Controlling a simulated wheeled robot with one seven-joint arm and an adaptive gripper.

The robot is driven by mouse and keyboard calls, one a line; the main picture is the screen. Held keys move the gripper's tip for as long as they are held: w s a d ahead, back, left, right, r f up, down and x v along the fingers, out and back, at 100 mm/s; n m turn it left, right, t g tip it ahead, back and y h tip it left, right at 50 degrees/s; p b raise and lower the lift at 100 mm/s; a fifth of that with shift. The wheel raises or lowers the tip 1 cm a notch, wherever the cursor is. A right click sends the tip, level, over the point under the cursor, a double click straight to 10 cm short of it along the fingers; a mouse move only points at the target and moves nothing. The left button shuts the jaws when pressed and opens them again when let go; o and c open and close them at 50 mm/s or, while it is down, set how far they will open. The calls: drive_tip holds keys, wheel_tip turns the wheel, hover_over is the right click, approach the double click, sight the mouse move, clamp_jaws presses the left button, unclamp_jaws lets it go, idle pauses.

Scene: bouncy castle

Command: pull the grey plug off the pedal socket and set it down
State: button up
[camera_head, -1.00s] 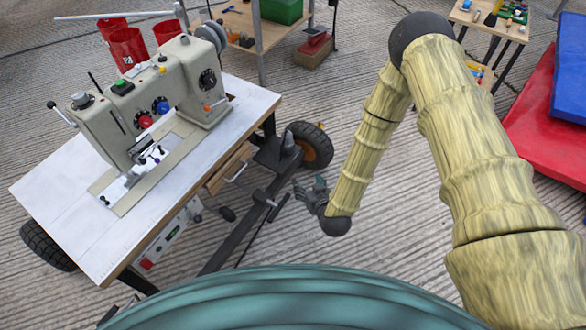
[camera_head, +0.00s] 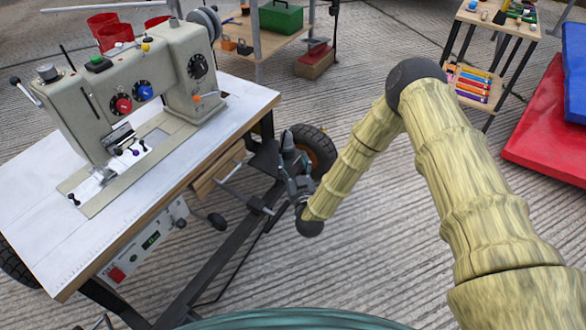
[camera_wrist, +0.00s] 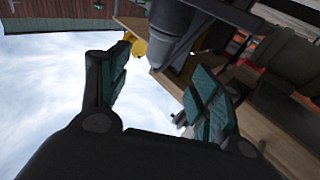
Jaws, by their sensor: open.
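My gripper (camera_head: 290,158) is open and points upward in the head view, right of the sewing table and in front of a wheel. Nothing shows clearly held between its fingers; they also show in the wrist view (camera_wrist: 163,105), spread apart. A dark grey, rounded tapering body (camera_wrist: 178,35) stands beyond the fingers there; I cannot tell whether it is the plug. I cannot clearly identify the plug or pedal socket.
A sewing machine (camera_head: 130,85) stands on the white table (camera_head: 70,225). The black frame and wheel (camera_head: 315,148) lie close to my gripper. A wooden drawer (camera_head: 217,168) is under the table edge. Ribbed floor is free to the right, before the red mat (camera_head: 545,130).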

sight(288, 143)
drive_tip(key=b+x, duration=0.4)
drive_tip(key=x, duration=0.5)
drive_tip(key=shift+b+x, duration=0.35)
drive_tip(key=shift+x, duration=0.6)
drive_tip(key=shift+r, duration=0.1)
drive_tip(key=c, duration=1.2)
